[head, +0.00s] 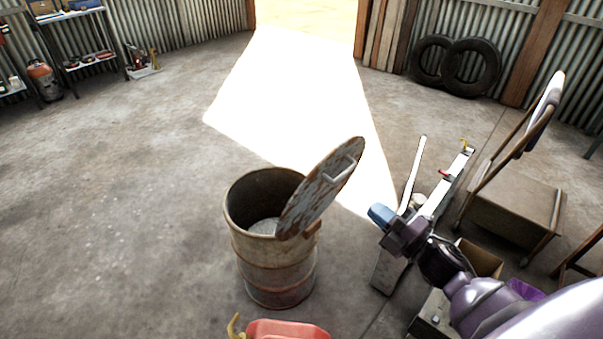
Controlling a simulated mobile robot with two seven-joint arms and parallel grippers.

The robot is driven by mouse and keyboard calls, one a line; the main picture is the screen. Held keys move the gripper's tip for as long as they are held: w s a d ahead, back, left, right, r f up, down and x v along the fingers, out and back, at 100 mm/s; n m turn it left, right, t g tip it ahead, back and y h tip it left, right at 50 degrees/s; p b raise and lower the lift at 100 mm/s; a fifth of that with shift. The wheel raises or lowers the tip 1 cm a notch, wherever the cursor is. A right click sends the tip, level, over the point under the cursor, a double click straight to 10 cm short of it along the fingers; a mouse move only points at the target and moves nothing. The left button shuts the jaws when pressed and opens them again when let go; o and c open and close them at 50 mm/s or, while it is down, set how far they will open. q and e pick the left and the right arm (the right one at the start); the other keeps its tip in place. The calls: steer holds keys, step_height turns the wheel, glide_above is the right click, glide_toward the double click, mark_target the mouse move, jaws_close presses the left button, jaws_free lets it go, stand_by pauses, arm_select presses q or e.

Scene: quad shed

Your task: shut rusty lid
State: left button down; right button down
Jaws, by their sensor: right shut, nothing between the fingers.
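The rusty lid (322,187) is round, with peeling paint and a pale handle. It stands tilted up at the right side of the rusty drum (276,267), with its lower edge near the rim. The drum's mouth is open and I see into it. My right gripper (379,213) is to the right of the lid and apart from it, with blue fingertips pointing left. It is shut and empty. My left gripper is not in view.
A red can (285,331) with a yellow spout is at the bottom edge, in front of the drum. A chair (515,205), boxes and a metal stand (388,270) crowd the right. Tyres (470,68) lean on the back wall. The floor to the left is clear.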

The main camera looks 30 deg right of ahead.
steer(key=a+n+y, duration=0.1)
steer(key=n+y, duration=0.1)
glide_toward(319, 168)
steer(key=x, duration=0.7)
steer(key=shift+w+a+r, duration=0.1)
steer(key=shift+w+a, duration=0.1)
steer(key=shift+a, duration=0.05)
steer(key=shift+w+p, duration=0.1)
steer(key=shift+p, duration=0.25)
